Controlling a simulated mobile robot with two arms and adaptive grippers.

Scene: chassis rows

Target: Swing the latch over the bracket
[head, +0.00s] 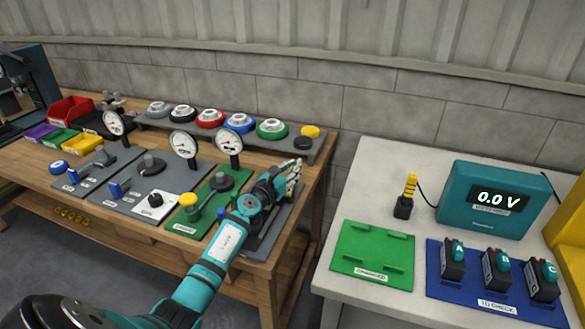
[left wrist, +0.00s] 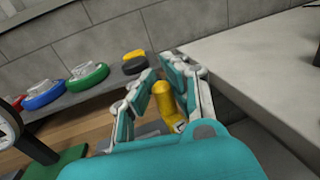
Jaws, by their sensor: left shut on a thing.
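My left gripper (head: 294,172) is over the dark grey plate (head: 262,243) at the right end of the wooden bench. In the left wrist view the left gripper (left wrist: 168,78) has its fingers closed around a yellow upright handle (left wrist: 162,101), which looks like part of the latch. A small light grey piece (left wrist: 180,127) shows at the handle's foot; I cannot tell if it is the bracket. My right gripper is not in view.
A green plate (head: 222,197) with a gauge and a yellow knob (head: 187,199) lies just left. Colored round parts (head: 272,129) line a grey shelf behind. A white table (head: 345,203) with a teal meter (head: 490,199) stands to the right, across a gap.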

